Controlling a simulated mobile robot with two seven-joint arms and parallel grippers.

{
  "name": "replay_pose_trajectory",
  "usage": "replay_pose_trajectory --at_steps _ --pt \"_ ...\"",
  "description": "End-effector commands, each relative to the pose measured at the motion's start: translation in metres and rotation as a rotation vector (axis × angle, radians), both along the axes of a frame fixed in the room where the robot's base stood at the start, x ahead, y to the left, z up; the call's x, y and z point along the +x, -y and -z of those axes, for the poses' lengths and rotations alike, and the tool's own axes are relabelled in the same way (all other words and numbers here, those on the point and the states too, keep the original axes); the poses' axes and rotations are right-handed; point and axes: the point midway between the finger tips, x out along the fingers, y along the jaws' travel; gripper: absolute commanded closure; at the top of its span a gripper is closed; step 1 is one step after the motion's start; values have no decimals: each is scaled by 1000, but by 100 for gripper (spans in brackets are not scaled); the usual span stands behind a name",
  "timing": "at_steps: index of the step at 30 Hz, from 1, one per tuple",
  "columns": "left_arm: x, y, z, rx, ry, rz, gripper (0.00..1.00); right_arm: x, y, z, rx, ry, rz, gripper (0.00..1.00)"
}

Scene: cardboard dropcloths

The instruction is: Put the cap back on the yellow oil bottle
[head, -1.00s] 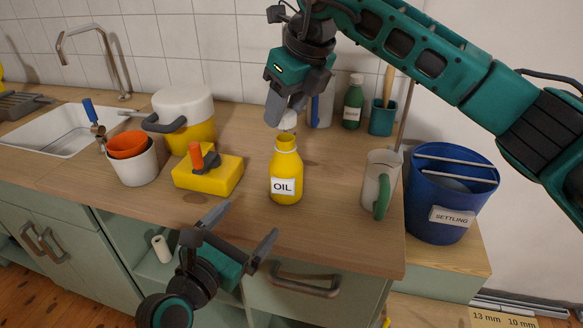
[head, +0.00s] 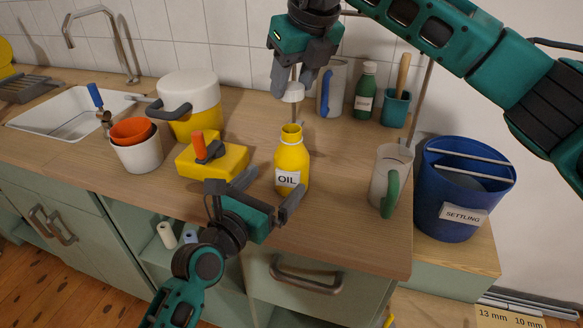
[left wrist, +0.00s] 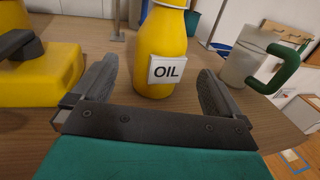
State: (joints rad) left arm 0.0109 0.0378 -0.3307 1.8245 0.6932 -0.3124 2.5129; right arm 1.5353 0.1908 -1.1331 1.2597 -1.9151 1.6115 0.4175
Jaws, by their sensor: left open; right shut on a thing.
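The yellow oil bottle (head: 291,158), labelled OIL, stands upright and uncapped on the wooden worktop. My right gripper (head: 293,84) is shut on the white cap (head: 292,93) and holds it above the bottle's open mouth, apart from it. My left gripper (head: 268,192) is open at the worktop's front, its fingers pointing toward the bottle. In the left wrist view the bottle (left wrist: 162,40) stands between and beyond the two open fingers (left wrist: 157,88), with its label facing me. Its top is outside that view.
A yellow block with an orange handle (head: 222,163) sits just left of the bottle. A mug with a green handle (head: 388,172) stands to the right. Behind are a green bottle (head: 365,92) and a teal pot (head: 395,108).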

Motion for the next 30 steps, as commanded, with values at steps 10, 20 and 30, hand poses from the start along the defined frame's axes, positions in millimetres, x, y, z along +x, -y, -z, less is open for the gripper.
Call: replay_pose_trajectory --at_steps 10,20,30 --pt "54 32 -1 1 1 0 0 0 0 0 0 0 -1 81" --pt "71 41 0 1 -1 0 0 0 0 0 0 0 -1 81" --pt "71 41 0 0 0 0 8 0 0 0 0 0 -1 81"
